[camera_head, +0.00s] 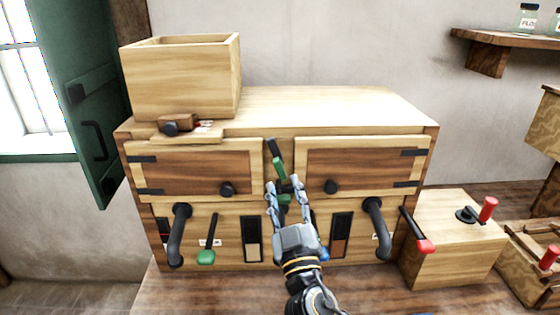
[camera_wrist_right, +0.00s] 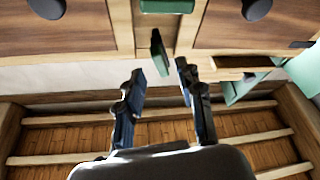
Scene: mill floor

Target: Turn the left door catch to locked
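A wooden cabinet (camera_head: 310,110) has a left door (camera_head: 190,170) and a right door (camera_head: 360,170), both shut, each with a black knob. On the post between them is a catch (camera_head: 277,160) with a black upper end and green lower part, tilted slightly. A second green piece (camera_head: 284,198) shows lower, between my right gripper's fingers. My right gripper (camera_head: 284,186) is open in front of the post. In the right wrist view its fingers (camera_wrist_right: 162,75) are apart, with a green tab (camera_wrist_right: 158,52) just beyond and between the tips. Contact cannot be told. My left gripper is not in view.
A wooden hopper box (camera_head: 180,82) stands on the cabinet's left top. Below the doors are bent dark handles (camera_head: 178,235), a green-knobbed lever (camera_head: 207,255) and a red-tipped lever (camera_head: 424,245). A box with a red crank (camera_head: 488,208) stands at right. A green shutter (camera_head: 85,110) is left.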

